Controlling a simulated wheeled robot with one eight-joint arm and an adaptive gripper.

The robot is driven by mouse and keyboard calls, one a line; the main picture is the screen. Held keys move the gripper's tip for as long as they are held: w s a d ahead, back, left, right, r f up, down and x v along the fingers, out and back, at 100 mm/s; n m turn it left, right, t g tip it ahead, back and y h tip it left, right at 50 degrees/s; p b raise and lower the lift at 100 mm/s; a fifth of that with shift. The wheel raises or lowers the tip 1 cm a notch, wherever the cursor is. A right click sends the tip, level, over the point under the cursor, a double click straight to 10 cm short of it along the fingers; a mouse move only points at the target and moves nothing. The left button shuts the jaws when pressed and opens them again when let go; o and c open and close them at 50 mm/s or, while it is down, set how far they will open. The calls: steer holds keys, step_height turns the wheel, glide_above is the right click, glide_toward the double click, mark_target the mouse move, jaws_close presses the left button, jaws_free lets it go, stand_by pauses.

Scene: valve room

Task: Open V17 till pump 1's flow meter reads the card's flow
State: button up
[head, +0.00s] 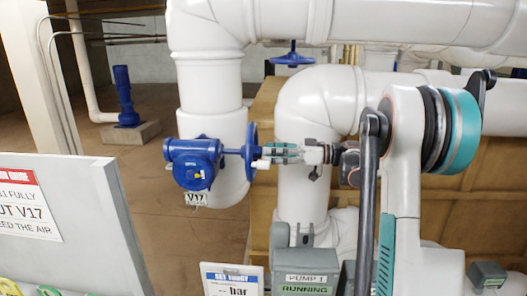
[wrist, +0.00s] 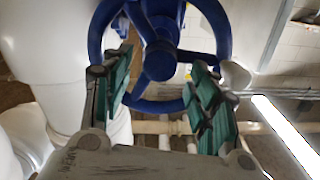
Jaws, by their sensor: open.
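The blue valve (head: 194,160) with a white V17 tag (head: 196,198) is on the white vertical pipe in the head view. Its blue handwheel (head: 252,151) stands edge-on to the right of the body. My gripper (head: 268,154) is at the wheel's right side. In the wrist view the handwheel (wrist: 160,60) fills the top middle, with its hub between the two green-padded fingers. My gripper (wrist: 161,65) is open, a finger at each side of the rim; contact cannot be told. A card (head: 232,280) reads "bar" at the bottom, cut off. No flow reading is legible.
A PUMP 1 sign (head: 307,283) reads RUNNING. A grey panel (head: 80,215) at left bears a partly cut notice (head: 28,205) naming V17. Large white pipes (head: 320,110) stand close behind my gripper. Another blue handwheel (head: 292,58) is higher up. Brown floor (head: 150,230) is clear left of the valve.

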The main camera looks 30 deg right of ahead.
steer(key=shift+x, duration=1.4)
jaws_close()
steer(key=shift+a+f, duration=0.1)
